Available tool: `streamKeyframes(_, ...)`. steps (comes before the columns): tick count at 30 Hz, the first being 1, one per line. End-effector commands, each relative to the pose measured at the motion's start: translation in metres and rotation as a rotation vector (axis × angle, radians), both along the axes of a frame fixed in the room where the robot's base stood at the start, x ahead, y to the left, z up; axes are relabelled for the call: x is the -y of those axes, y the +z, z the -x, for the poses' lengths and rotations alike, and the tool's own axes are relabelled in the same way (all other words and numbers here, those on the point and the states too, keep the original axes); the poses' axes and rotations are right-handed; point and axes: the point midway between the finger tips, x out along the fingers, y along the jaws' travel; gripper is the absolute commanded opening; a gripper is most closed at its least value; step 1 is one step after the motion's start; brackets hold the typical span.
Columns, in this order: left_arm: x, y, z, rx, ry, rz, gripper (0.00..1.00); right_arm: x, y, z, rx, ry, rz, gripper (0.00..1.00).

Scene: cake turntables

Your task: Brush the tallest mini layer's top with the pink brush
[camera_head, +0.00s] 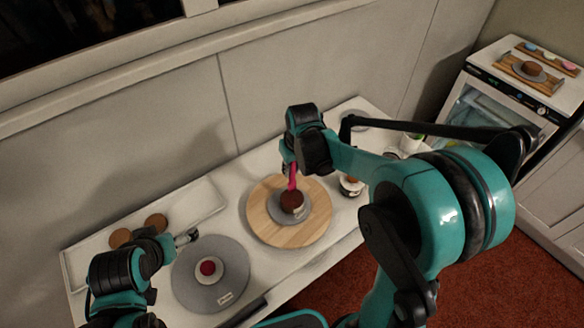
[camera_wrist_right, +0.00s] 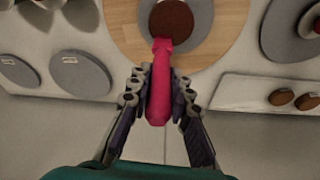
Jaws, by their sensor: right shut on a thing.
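My right gripper (camera_head: 289,163) is shut on the pink brush (camera_head: 293,178). The brush also shows in the right wrist view (camera_wrist_right: 159,97), between the two fingers. Its far end overlaps the edge of a dark brown mini layer (camera_wrist_right: 171,19); I cannot tell whether they touch. That layer (camera_head: 291,203) sits on a grey disc on a round wooden turntable (camera_head: 262,228). A mini layer with a dark red top (camera_head: 208,268) sits on a grey turntable (camera_head: 195,293) to the left. My left gripper (camera_head: 187,237) is above that turntable's back edge; its jaws are too small to read.
A white tray (camera_head: 195,207) with brown rounds (camera_head: 155,221) lies at the back left. Another small cake (camera_head: 351,183) stands right of the wooden turntable, with a grey disc (camera_head: 354,120) farther back. A white cabinet (camera_head: 490,60) with a cake board stands at the far right.

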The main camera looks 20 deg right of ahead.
Motion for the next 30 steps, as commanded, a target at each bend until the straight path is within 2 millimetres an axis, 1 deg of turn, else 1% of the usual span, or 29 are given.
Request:
streamKeyframes(19, 0.0, -0.006, 0.0, 0.0, 0.0, 0.0, 0.88, -0.001, -0.007, 0.0, 0.0, 0.0, 0.0, 0.0)
streamKeyframes(30, 0.0, -0.006, 0.0, 0.0, 0.0, 0.0, 0.88, -0.013, -0.006, 0.0, 0.0, 0.001, 0.0, 0.0)
